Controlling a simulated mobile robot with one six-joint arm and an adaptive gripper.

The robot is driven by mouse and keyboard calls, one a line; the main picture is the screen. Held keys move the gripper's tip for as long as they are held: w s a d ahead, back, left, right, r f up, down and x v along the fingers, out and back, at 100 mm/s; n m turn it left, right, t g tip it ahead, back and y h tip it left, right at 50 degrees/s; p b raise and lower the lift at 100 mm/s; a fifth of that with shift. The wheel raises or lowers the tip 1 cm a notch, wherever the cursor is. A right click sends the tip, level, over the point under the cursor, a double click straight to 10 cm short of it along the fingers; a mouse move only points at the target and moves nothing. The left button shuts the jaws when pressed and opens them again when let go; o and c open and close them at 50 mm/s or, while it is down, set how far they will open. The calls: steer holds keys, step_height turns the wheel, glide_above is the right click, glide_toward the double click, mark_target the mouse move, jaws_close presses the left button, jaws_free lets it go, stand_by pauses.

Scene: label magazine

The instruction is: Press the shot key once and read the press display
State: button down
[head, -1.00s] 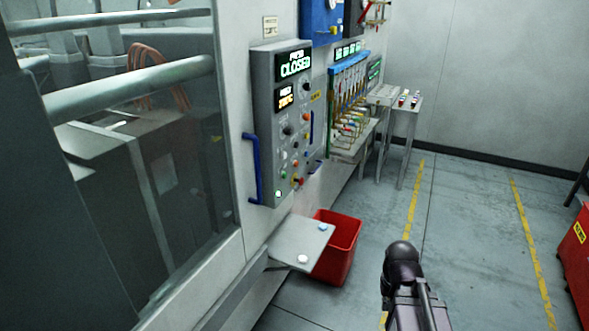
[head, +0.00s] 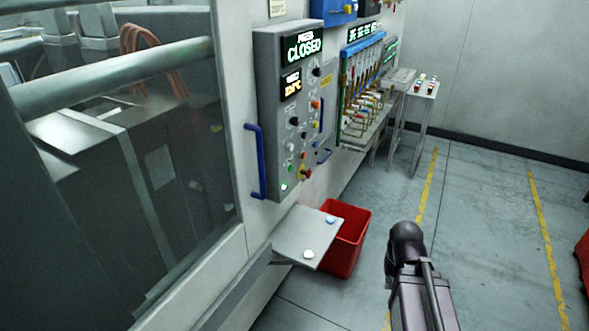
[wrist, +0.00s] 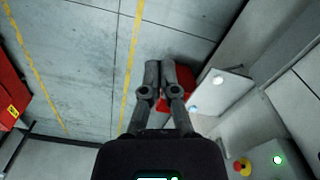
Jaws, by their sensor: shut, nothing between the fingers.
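The grey control panel (head: 266,150) is on the machine wall in the head view. Its press display (head: 303,47) reads "CLOSED" in green letters. Below it a smaller amber display (head: 291,85) is too blurred to read surely. Several knobs and buttons sit on the panel; I cannot tell which is the shot key. A lit whitish-green button (head: 284,187) is at its lower left; a lit button (wrist: 278,160) also shows in the wrist view. My gripper (wrist: 167,66) is shut and empty, pointing down over the floor, apart from the panel. In the head view my arm hides its fingers.
A small grey shelf (head: 292,236) with two pale round pieces juts out below the panel. A red bin (head: 354,244) stands beside it on the floor. A blue handle (head: 260,165) is left of the panel. A side table (head: 424,92) stands behind.

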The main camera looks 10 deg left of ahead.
mark_target(291, 168)
steer(key=w+a+r+m+t+y+b, duration=0.1)
steer(key=w+a+m+t+y+b, duration=0.1)
steer(key=w+a, duration=0.5)
steer(key=w+a+r+m+t+y+b, duration=0.2)
steer(key=w+a+t+b, duration=0.2)
steer(key=w, duration=1.5)
steer(key=w+a+r+m+t+y+b, duration=0.2)
steer(key=w+a+t, duration=0.5)
steer(key=w+a, duration=0.4)
steer(key=shift+w+a+t+y+b, duration=0.4)
steer(key=shift+w+b, duration=0.35)
steer(key=shift+w, duration=0.15)
steer(key=shift+a, duration=0.15)
steer(key=w+a, duration=0.3)
steer(key=a, duration=0.5)
